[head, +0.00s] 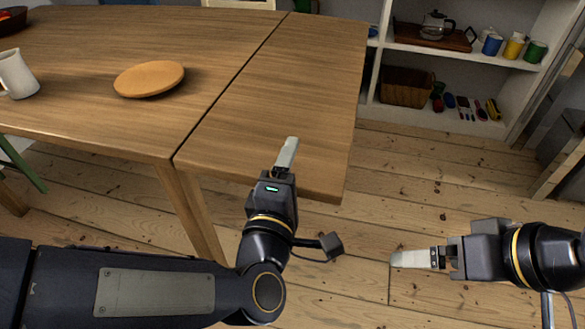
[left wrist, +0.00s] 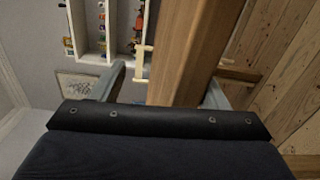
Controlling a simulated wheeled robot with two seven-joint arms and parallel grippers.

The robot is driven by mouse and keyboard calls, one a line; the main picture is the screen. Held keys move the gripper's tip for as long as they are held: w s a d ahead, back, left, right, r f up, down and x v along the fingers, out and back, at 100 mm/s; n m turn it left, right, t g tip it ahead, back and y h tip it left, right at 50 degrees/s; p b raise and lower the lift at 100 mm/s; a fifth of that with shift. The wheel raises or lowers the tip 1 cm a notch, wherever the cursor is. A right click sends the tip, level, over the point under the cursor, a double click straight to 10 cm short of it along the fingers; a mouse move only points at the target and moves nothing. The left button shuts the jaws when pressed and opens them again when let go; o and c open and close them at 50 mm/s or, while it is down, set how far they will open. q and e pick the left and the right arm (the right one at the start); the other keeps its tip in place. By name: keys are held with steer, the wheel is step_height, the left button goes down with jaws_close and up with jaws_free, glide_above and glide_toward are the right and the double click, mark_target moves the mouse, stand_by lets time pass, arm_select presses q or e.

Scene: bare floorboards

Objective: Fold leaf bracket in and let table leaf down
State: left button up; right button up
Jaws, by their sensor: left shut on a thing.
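The table leaf (head: 290,90) is up, about level with the wooden tabletop (head: 110,115), with a dark seam between them. My left gripper (head: 287,153) is at the leaf's near edge. In the left wrist view the leaf (left wrist: 190,50) stands edge-on between the two fingers, and the gripper is shut on it. The leaf bracket is hidden under the leaf in the head view, and I cannot make it out for certain in the wrist view. My right gripper (head: 415,258) is over the floor, right of the leaf and apart from it; its finger gap does not show.
A round wooden board (head: 149,79) and a white mug (head: 16,75) stand on the tabletop. A table leg (head: 190,215) is below the seam. A white shelf (head: 455,58) with a teapot, cups and a basket stands behind.

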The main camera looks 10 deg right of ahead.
arm_select(q)
steer(key=o, duration=0.9)
steer(key=shift+r, duration=0.35)
steer(key=shift+c, duration=0.2)
steer(key=shift+s+d+f+m+b, duration=0.1)
steer(key=shift+f+m+b, duration=0.6)
steer(key=shift+f+b, duration=0.55)
steer(key=shift+s+d+f+m+b, duration=0.1)
steer(key=shift+f+m+b, duration=0.6)
steer(key=shift+f+b, duration=0.5)
steer(key=shift+f, duration=0.2)
steer(key=f+m, duration=0.1)
steer(key=f+m+b, duration=0.1)
steer(key=f, duration=0.1)
steer(key=a+f+b, duration=0.1)
steer(key=f, duration=0.1)
steer(key=shift+w+m, duration=0.3)
steer(key=shift+m, duration=0.1)
steer(key=shift+w+a+f+m, duration=0.15)
steer(key=shift+a+f+m, duration=0.25)
steer(key=shift+f, duration=0.35)
steer(key=shift+w+a+f+m, duration=0.2)
steer(key=shift+a+f+m, duration=0.1)
steer(key=shift+f+m, duration=0.4)
steer(key=shift+w+a+f+m, duration=0.15)
steer(key=shift+a+f+m, duration=0.2)
steer(key=shift+f, duration=0.5)
